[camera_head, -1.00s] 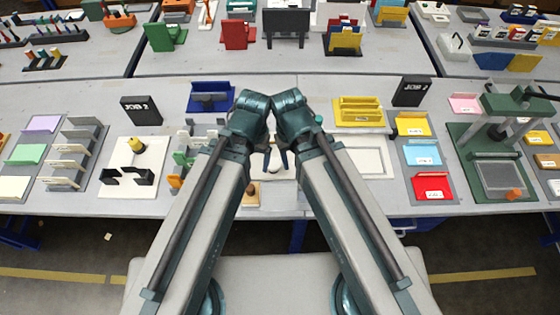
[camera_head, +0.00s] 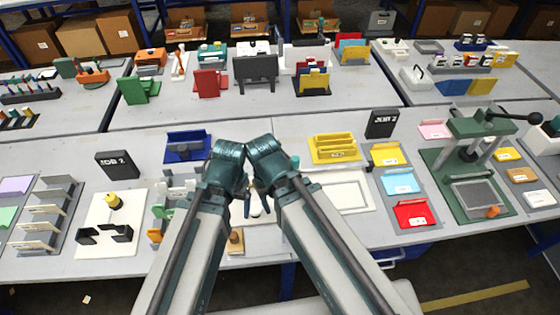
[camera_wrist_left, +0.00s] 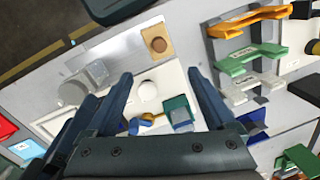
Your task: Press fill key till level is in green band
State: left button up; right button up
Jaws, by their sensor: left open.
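My left gripper (camera_head: 257,207) is open and empty over the middle of the near table, its two dark fingers pointing down and apart. In the left wrist view its fingers (camera_wrist_left: 160,98) frame a round white knob (camera_wrist_left: 148,91) on a white panel. A tan block with a brown round top (camera_wrist_left: 157,43) lies beyond it; it also shows in the head view (camera_head: 236,241). Clear grey cylinders (camera_wrist_left: 97,72) stand left of the white knob. Which part is the fill key, and the level and green band, I cannot make out. My right gripper's fingers are hidden beside the left wrist.
A green box with a blue and yellow piece (camera_wrist_left: 176,110) stands close by the fingers. A blue tray (camera_head: 187,146) and a yellow rack (camera_head: 335,148) are behind the arms. A green press (camera_head: 475,150) stands at right, and a white stand with black brackets (camera_head: 107,222) at left.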

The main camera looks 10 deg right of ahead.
dwell(0.3)
pick_arm(q)
grip_shut()
dwell(0.4)
dwell(1.2)
